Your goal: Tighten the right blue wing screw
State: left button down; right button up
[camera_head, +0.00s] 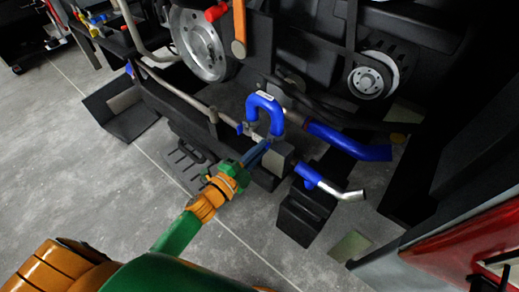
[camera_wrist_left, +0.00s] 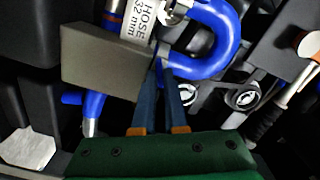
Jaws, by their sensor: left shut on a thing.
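A blue U-shaped hose (camera_head: 264,103) stands upright at the engine's lower front; the left wrist view shows it close up (camera_wrist_left: 226,48) beside a "HOSE 32 mm" label (camera_wrist_left: 140,22). My left gripper (camera_head: 265,145) reaches in from the lower left, its dark blue fingers closed just below the hose. In the left wrist view its fingertips (camera_wrist_left: 164,66) meet between a grey block (camera_wrist_left: 98,62) and the hose. The right blue wing screw is hidden there, seemingly between the fingertips. A small blue piece (camera_head: 241,128) shows left of the hose. My right gripper is not in view.
A thick blue pipe (camera_head: 347,142) and a thinner blue pipe with a silver end (camera_head: 328,185) lie to the right. A silver pulley wheel (camera_head: 200,45) is above left. A red and grey panel (camera_head: 455,245) stands lower right. Open grey floor lies left.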

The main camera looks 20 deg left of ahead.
pick_arm(q)
jog(key=m, duration=0.3)
jog(key=m+b, duration=0.1)
jog(key=m, duration=0.2)
jog(key=m+b, duration=0.1)
jog(key=m, duration=0.3)
jog(key=shift+f, duration=0.3)
jog(key=m+b, duration=0.2)
jog(key=m, duration=0.3)
jog(key=shift+a+m+b, duration=0.1)
jog(key=shift+m+b, duration=0.25)
jog(key=shift+m, duration=2.15)
jog(key=c, duration=1)
grip_release()
jog(key=shift+o, duration=0.2)
